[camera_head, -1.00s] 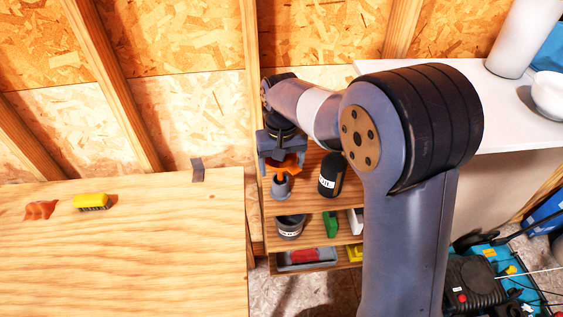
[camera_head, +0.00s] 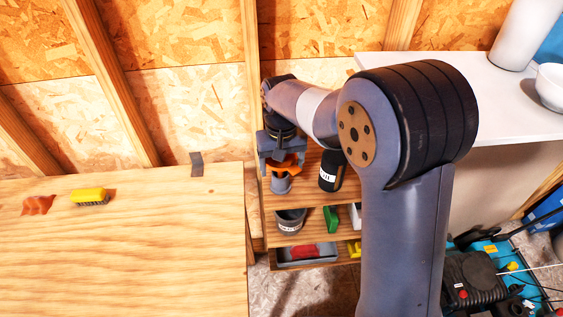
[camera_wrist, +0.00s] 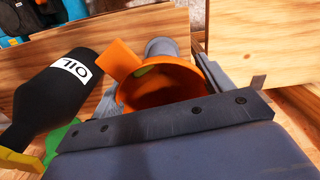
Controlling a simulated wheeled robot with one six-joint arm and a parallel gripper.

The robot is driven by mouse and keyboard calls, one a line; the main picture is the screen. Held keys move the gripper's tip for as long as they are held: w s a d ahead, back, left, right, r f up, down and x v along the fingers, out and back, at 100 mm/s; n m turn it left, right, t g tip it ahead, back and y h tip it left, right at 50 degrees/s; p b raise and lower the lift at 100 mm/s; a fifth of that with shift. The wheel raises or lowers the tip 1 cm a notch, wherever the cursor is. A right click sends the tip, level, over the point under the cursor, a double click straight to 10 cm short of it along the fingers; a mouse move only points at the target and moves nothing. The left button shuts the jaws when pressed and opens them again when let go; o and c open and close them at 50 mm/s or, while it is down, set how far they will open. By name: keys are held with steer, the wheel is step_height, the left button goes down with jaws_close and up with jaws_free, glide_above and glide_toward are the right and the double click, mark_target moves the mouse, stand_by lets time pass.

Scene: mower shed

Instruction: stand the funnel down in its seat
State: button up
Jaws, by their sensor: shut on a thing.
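The orange funnel (camera_head: 289,163) is in my gripper (camera_head: 281,163) above the upper shelf. Its wide mouth faces the wrist camera (camera_wrist: 138,92), with a flat orange tab to the left. My gripper's fingers (camera_wrist: 158,92) are shut on it, one on each side. The grey, round seat (camera_head: 281,184) stands on the shelf directly below the funnel. A grey cylinder shows behind the funnel's rim in the wrist view. The funnel looks roughly upright; its spout is hidden, and I cannot tell how deep it sits in the seat.
A black oil bottle (camera_head: 330,172) stands close right of the seat. Lower shelves hold a grey pot (camera_head: 290,226), a green item (camera_head: 331,219) and a grey tray (camera_head: 284,262). The wooden bench (camera_head: 130,250) on the left carries a yellow brush (camera_head: 90,196) and orange cloth (camera_head: 37,205).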

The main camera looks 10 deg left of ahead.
steer(key=shift+f+b, duration=0.75)
steer(key=shift+f, duration=0.6)
steer(key=o, duration=1)
steer(key=shift+o, duration=0.2)
steer(key=shift+r, duration=0.1)
step_height(320, 180, up, 11)
steer(key=shift+f, duration=0.25)
step_height(320, 180, down, 10)
steer(key=shift+f, duration=0.1)
steer(key=shift+r+p, duration=0.35)
steer(key=shift+p, duration=0.05)
steer(key=shift+f, duration=0.1)
